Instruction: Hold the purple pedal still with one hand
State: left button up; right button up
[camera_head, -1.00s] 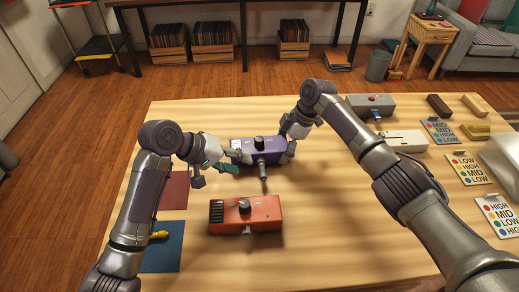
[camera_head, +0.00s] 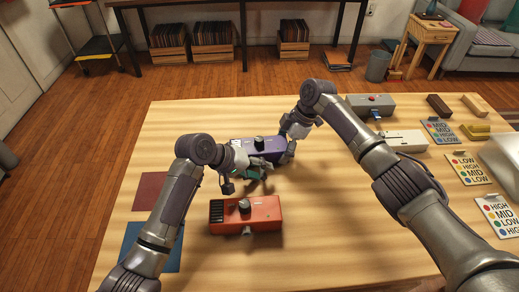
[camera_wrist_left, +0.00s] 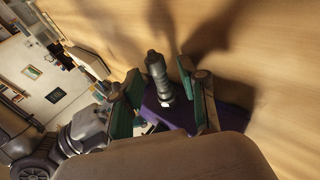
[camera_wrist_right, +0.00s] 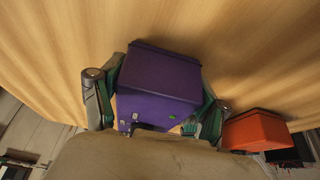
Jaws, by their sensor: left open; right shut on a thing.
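The purple pedal (camera_head: 246,146) lies on the wooden table; it also shows in the left wrist view (camera_wrist_left: 232,116) and the right wrist view (camera_wrist_right: 160,82). My right gripper (camera_head: 288,149) is shut on the pedal's right end, with a finger on each side in the right wrist view (camera_wrist_right: 155,108). My left gripper (camera_head: 253,176) is open at the pedal's near side. In the left wrist view, a grey cylindrical plug (camera_wrist_left: 157,76) stands out of the pedal between the spread fingers (camera_wrist_left: 163,105). In the head view the left gripper hides this plug.
An orange-red pedal (camera_head: 264,214) lies just in front of my left gripper. A red mat (camera_head: 150,188) and a blue mat (camera_head: 135,240) lie at left. A grey box (camera_head: 368,103), a white box (camera_head: 405,141) and label cards (camera_head: 468,168) are at right. The table's far left is clear.

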pick_arm(q)
grip_shut()
jog(key=shift+s, duration=0.2)
jog(key=shift+s+d, duration=0.1)
jog(key=shift+s, duration=1.75)
jog(key=a+n, duration=0.2)
jog(key=a, duration=0.3)
jog(key=w+a+r+n, duration=0.1)
jog(key=a, duration=0.4)
jog(key=w+a+n+t, duration=0.1)
jog(key=a+n, duration=0.1)
jog(key=a, duration=0.3)
jog(key=shift+r+n+y, duration=0.2)
jog(key=shift+n+y, duration=0.1)
jog(key=shift+y, duration=0.1)
jog(key=a+r+n, duration=0.2)
jog(key=a+n, duration=0.1)
jog(key=a, duration=0.3)
jog(key=a+r+n, duration=0.2)
jog(key=a+r, duration=0.1)
jog(key=a, duration=0.4)
jog(key=shift+t, duration=0.4)
jog(key=shift+s+d+f, duration=0.1)
jog(key=shift+s+f, duration=0.1)
jog(key=shift+f, duration=1.4)
jog(key=shift+s+d+f, duration=0.1)
jog(key=shift+s+f, duration=0.1)
jog(key=shift+f, duration=1.35)
